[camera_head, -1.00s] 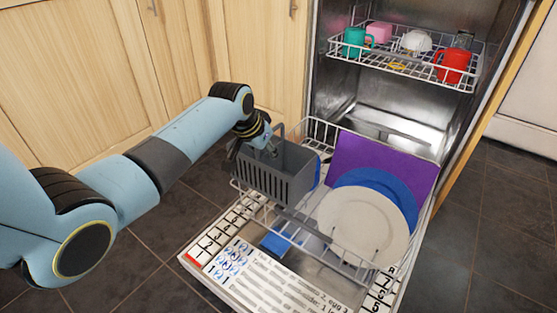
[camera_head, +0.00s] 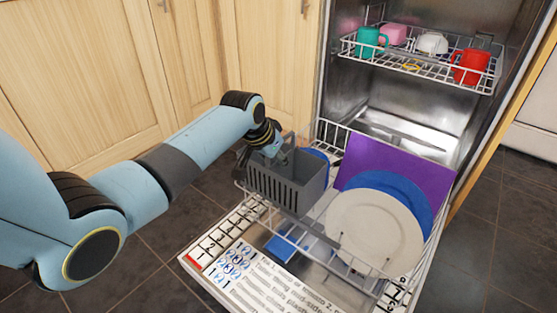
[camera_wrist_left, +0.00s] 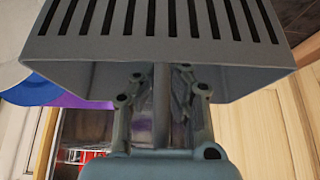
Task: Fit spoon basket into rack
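The spoon basket (camera_head: 286,188) is a grey slotted box with an upright handle. In the head view it is upright at the left part of the pulled-out lower rack (camera_head: 338,122), beside the plates. Whether its bottom rests on the rack wires I cannot tell. My left gripper (camera_head: 277,152) reaches in from the left and is closed on the basket's handle. In the left wrist view the fingers (camera_wrist_left: 163,100) stand on either side of the handle post, and the basket's slotted wall (camera_wrist_left: 160,20) fills the top. My right gripper is not in view.
A white plate (camera_head: 372,235), a blue plate (camera_head: 425,210) and a purple board (camera_head: 400,165) stand in the rack right of the basket. The upper rack (camera_head: 415,68) holds several cups. Wooden cabinets (camera_head: 70,70) stand close behind my left arm.

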